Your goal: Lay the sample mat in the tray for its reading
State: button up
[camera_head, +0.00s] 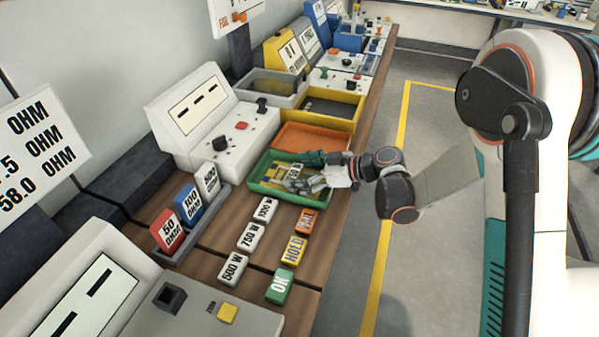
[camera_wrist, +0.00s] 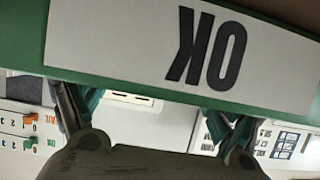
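A green tray (camera_head: 257,184) stands on the bench near its right edge, and a yellowish surface shows inside it. I cannot make out for sure which thing is the sample mat; my fingers cover part of the tray's inside. My gripper (camera_head: 305,178) is low over the green tray, reaching in from the right. In the wrist view its two fingers (camera_wrist: 150,110) stand wide apart with nothing seen between them. A green surface with a white OK label (camera_wrist: 205,45), upside down, fills the top of that view.
Orange (camera_head: 312,137), yellow (camera_head: 338,119) and grey (camera_head: 272,99) trays stand behind. A white meter (camera_head: 205,120) is to the left. Ohm blocks (camera_head: 187,202), watt blocks (camera_head: 250,237) and OK, HOLD and FAIL blocks (camera_head: 294,249) stand in front. The floor aisle on the right is clear.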

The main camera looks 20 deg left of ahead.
jog(key=shift+d+r+p, duration=0.25)
jog(key=shift+r+p, duration=0.05)
jog(key=p+v, duration=0.3)
jog(key=v, duration=0.8)
jog(key=shift+d+r, duration=0.1)
jog(key=shift+d, duration=0.1)
jog(key=shift+s+r, duration=0.1)
jog(key=s+d+r+m+t+h, duration=0.2)
jog(key=s+d+r+m+h, duration=0.2)
jog(key=s+d, duration=0.3)
jog(key=s+d+r+m+t+h, duration=0.2)
jog(key=s+d+r+m+h, duration=0.2)
jog(key=s+d+m, duration=0.3)
jog(key=s+d+r+m+t+h, duration=0.2)
jog(key=s+d+r+m+h, duration=0.3)
jog(key=s+d, duration=0.3)
jog(key=d+m, duration=0.1)
jog(key=d, duration=0.2)
jog(key=shift+s+d+h, duration=0.25)
jog(key=shift+d+h, duration=0.05)
jog(key=shift+d, duration=0.05)
